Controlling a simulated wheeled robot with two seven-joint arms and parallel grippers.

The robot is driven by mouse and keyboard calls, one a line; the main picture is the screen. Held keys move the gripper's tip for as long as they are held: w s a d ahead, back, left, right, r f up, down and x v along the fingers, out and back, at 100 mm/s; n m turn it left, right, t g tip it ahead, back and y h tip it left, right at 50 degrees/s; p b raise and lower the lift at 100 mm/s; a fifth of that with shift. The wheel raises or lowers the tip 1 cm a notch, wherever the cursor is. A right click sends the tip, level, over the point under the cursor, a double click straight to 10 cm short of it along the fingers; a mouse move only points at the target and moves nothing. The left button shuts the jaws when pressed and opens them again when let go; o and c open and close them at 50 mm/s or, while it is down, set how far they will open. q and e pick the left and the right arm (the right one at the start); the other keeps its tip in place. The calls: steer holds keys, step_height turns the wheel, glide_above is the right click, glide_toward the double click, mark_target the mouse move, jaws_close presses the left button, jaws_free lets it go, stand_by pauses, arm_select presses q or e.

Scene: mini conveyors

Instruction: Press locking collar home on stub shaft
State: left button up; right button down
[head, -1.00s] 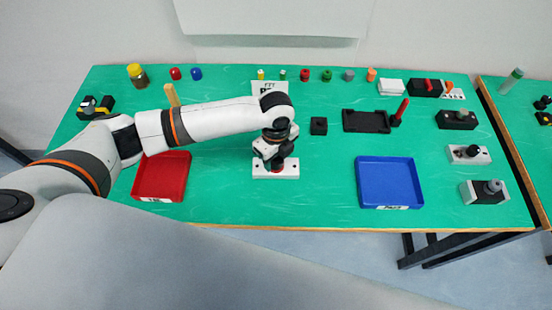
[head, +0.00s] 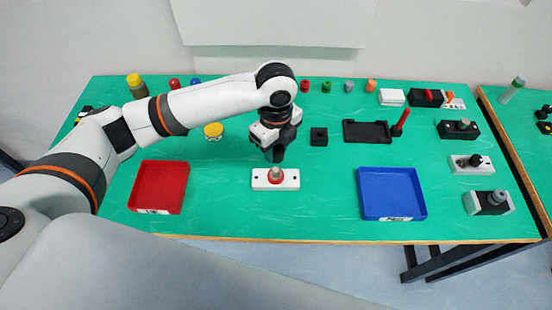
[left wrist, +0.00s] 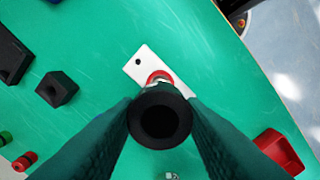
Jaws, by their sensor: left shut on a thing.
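A white base block (head: 259,180) lies near the front middle of the table. A grey stub shaft (head: 275,171) stands upright at its centre, with a red collar (head: 275,181) around it low at the block. My left gripper (head: 275,146) is shut on a black hollow tube (head: 276,156), held above and slightly behind the shaft, apart from it. In the left wrist view the tube (left wrist: 160,117) sits between the fingers and partly hides the red collar (left wrist: 160,74) and white block (left wrist: 140,62). I cannot tell whether the collar is fully seated. My right gripper is not seen.
A red tray (head: 136,190) lies left of the block and a blue tray (head: 421,190) to the right. A black square block (head: 318,137) and black holder (head: 367,132) stand behind. A yellow-topped piece (head: 213,130) is at left. Green table is clear around the block.

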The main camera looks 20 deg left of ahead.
arm_select(q)
steer(key=shift+f+b, duration=0.75)
steer(key=shift+f, duration=1.15)
steer(key=shift+r+p, duration=0.1)
steer(key=shift+p, duration=0.5)
steer(key=shift+p, duration=0.5)
stand_by(0.4)
steer(key=shift+p, duration=0.5)
steer(key=shift+f, duration=0.95)
